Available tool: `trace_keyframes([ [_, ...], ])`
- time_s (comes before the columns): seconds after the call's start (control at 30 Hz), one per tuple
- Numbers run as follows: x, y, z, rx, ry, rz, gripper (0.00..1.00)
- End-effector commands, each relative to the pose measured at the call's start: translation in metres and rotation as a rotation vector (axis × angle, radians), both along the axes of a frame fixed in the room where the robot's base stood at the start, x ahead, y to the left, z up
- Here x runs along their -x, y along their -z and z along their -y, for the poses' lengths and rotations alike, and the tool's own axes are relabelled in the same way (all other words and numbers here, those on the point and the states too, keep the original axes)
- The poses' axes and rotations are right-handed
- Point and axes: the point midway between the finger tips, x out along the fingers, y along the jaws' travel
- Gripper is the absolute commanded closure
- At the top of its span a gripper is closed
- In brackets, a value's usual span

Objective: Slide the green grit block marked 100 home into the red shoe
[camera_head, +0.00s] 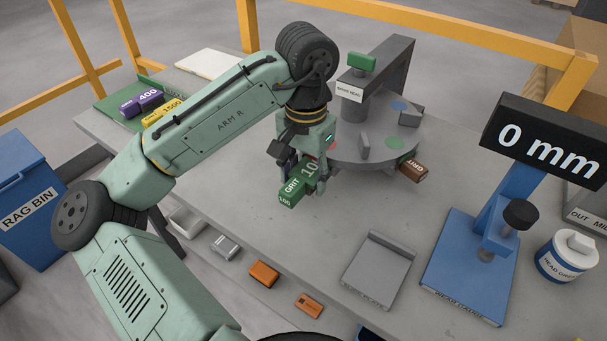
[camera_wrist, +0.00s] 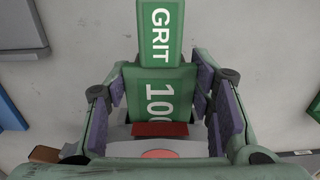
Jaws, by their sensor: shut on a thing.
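The green grit block marked 100 (camera_head: 298,187) is in my gripper (camera_head: 303,172), above the slab at the near left side of the round grey turntable (camera_head: 347,147). In the wrist view the block (camera_wrist: 155,80) lies between the two purple-padded fingers (camera_wrist: 160,105). A dark red bar (camera_wrist: 160,129) shows at the block's far end, just before a red dot (camera_wrist: 160,154) on the turntable; it looks like part of the red shoe. My gripper hides this spot in the head view. I cannot tell whether the block touches the shoe or sits inside it.
A brown grit block (camera_head: 413,170) sits at the turntable's right edge near a green dot (camera_head: 394,142). A grey post (camera_head: 378,80) stands behind. A grey plate (camera_head: 379,270) and blue gauge (camera_head: 465,265) lie front right. Purple (camera_head: 141,102) and yellow (camera_head: 163,113) blocks lie back left.

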Motion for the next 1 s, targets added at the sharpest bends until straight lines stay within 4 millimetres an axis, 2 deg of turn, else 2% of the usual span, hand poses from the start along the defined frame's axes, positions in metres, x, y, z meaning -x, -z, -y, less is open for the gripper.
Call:
trace_keyframes([
  [1.0, -0.012, 0.000, 0.009, 0.000, 0.000, 0.001, 0.90],
])
